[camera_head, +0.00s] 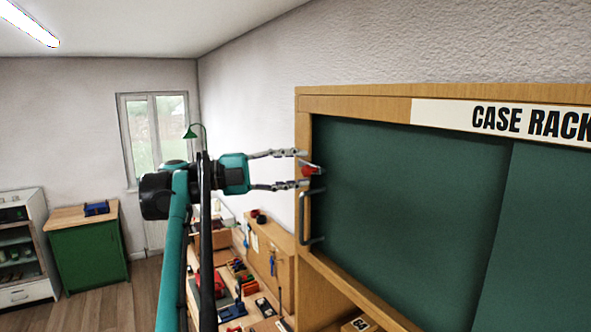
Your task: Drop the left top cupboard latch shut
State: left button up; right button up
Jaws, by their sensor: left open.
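The top cupboard (400,190) has green doors in a wooden frame and fills the right of the view. A small red latch (310,171) sits at the left edge of the left door, above a dark bar handle (304,218). My left gripper (305,169) is open, its fingers pointing right, one finger above the red latch and one below it. I cannot tell whether the fingers touch the latch. Its exact tilt is hard to read at this size. The left door looks closed. My right gripper is not in view.
A sign reading CASE RACK (530,121) is on the cupboard's top rail. A green cabinet (88,258) stands by the far wall. The air left of the cupboard holds my arm.

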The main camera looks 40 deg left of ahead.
pick_arm(q)
jog(key=v, duration=1.1)
jog(key=shift+s+a, duration=0.25)
jog(key=shift+s, duration=0.05)
